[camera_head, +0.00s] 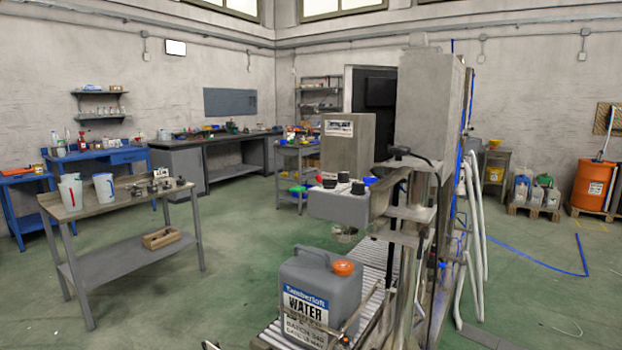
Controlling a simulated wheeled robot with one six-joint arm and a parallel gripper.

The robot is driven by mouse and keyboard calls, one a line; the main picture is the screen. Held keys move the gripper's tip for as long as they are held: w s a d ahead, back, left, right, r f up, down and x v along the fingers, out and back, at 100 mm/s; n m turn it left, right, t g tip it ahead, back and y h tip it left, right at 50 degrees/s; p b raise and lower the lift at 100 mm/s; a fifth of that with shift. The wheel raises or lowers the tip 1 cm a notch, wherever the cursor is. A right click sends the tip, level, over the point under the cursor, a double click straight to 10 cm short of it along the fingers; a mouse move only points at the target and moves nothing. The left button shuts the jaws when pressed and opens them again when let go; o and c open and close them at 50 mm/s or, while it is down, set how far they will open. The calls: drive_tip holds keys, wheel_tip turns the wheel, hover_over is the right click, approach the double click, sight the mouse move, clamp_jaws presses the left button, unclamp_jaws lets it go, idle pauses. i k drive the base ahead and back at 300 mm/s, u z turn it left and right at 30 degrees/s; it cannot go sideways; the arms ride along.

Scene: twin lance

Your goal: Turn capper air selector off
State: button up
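The capping machine stands right of centre, with a grey control box (338,206) on its near side. A black handle (402,153) stands on the machine to the right of the box. My gripper is not clearly visible in this view.
A grey water canister (325,284) with an orange cap stands on the roller conveyor (375,262) below the box. A steel table (130,262) with jugs stands at the left. Green floor (235,270) between them is clear. White hoses (478,230) hang right of the machine.

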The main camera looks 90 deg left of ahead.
sight(368, 180)
drive_tip(key=u, duration=2.25)
drive_tip(key=i, duration=1.4)
drive_tip(key=u, duration=0.25)
